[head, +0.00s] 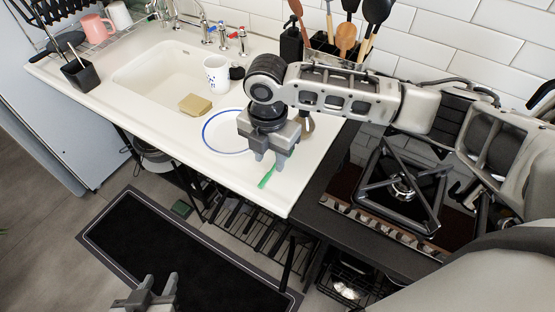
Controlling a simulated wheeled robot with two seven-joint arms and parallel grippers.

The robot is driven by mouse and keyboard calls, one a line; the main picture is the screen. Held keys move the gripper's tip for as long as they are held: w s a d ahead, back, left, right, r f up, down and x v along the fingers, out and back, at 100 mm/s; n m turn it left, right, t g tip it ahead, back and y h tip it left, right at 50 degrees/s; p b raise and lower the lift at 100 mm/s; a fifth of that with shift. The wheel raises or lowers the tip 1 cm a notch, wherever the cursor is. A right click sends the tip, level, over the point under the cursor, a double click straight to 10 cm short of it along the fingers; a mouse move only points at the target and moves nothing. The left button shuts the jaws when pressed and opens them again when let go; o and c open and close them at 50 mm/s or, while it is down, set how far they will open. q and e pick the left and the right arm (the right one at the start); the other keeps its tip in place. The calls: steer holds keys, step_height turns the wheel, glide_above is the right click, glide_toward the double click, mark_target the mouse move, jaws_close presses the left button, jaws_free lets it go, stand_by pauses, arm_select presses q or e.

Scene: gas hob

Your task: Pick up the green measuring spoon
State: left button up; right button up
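The green measuring spoon (266,178) shows as a thin green strip on the white counter, near its front edge. My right gripper (270,161) points down just above and behind it, with its two fingers apart. The gripper hides part of the spoon, and I cannot tell whether the fingers touch it. My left gripper (158,284) is at the bottom of the view, over the floor mat, open and empty.
A white plate with a blue rim (213,135) lies left of my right gripper. A sponge (195,104), a patterned cup (216,74) and the sink (160,70) are further left. The gas hob (402,185) is to the right. Utensils stand behind my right arm.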

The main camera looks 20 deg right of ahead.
mark_target(269, 172)
step_height(269, 172, down, 3)
steer(key=shift+s+a+f, duration=0.15)
steer(key=shift+c, duration=0.3)
jaws_close()
